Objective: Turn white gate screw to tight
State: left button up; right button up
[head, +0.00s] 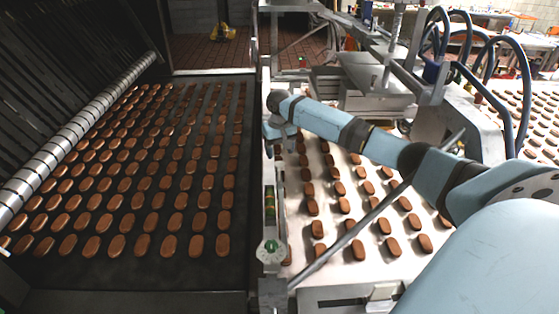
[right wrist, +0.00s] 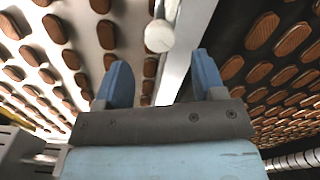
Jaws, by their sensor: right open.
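A white round-ended knob (right wrist: 158,37), which looks like the white gate screw, shows at the top centre of the right wrist view. It lies ahead of my right gripper (right wrist: 161,68), roughly in line with the gap between its blue fingers. The fingers are apart, nothing is held between them, and no contact with the knob shows. In the head view my right gripper (head: 276,118) is over the far part of the divider between the two belts. I cannot make out that knob there. My left gripper is not in view.
A dark belt (head: 236,262) with rows of brown biscuits lies left. A pale belt (head: 335,250) with biscuits lies right, under my right arm. A pale knob with a green centre (head: 270,250) sits at the divider's near end. A grey rod (head: 345,237) slants across the pale belt.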

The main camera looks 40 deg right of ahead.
aim_at(279, 164)
jog(key=shift+f, duration=2.55)
jog(key=c, duration=0.9)
